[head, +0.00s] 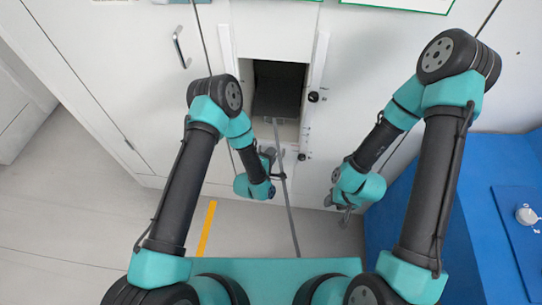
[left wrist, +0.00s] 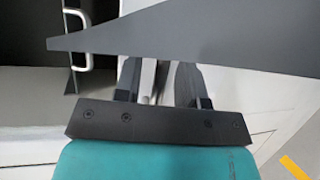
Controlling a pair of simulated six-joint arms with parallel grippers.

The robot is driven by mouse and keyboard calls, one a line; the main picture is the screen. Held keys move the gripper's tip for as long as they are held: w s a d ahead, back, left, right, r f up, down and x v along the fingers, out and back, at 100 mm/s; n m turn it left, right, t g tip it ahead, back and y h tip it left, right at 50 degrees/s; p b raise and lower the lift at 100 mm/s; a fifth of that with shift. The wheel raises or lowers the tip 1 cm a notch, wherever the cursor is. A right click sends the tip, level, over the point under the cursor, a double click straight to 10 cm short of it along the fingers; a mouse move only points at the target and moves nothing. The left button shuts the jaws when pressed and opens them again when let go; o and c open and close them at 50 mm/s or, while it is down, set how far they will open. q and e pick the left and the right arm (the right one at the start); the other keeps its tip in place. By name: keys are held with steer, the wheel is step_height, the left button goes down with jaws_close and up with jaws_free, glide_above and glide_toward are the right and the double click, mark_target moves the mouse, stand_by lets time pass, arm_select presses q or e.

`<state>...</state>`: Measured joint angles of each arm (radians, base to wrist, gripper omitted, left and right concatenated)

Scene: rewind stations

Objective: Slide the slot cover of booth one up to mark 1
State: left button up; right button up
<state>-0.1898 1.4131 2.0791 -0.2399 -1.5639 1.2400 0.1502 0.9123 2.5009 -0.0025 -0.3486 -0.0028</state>
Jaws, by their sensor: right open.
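The booth opening (head: 278,72) is in the white wall, between white side rails (head: 316,85). A dark grey panel (head: 277,97), apparently the slot cover, stands inside it; the left wrist view shows a dark panel with a pale handle (left wrist: 84,40). My left gripper (head: 274,163) is below and in front of the opening, apart from the panel. A grey bar (head: 290,215) passes beside it and hides the fingertips in the left wrist view, so its jaw state is unclear. My right gripper (head: 342,212) is open and empty, lower right of the opening.
Two black knobs are on the right rail, an upper one (head: 313,97) and a lower one (head: 302,156). A cabinet handle (head: 181,47) is at upper left. A blue block (head: 440,200) stands at right. A yellow strip (head: 207,230) lies on open floor.

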mark_target(277, 144)
arm_select(q)
jaws_close()
steer(key=shift+r, duration=0.1)
stand_by(0.3)
steer(key=shift+r, duration=1.95)
jaws_free()
steer(key=shift+s, duration=0.1)
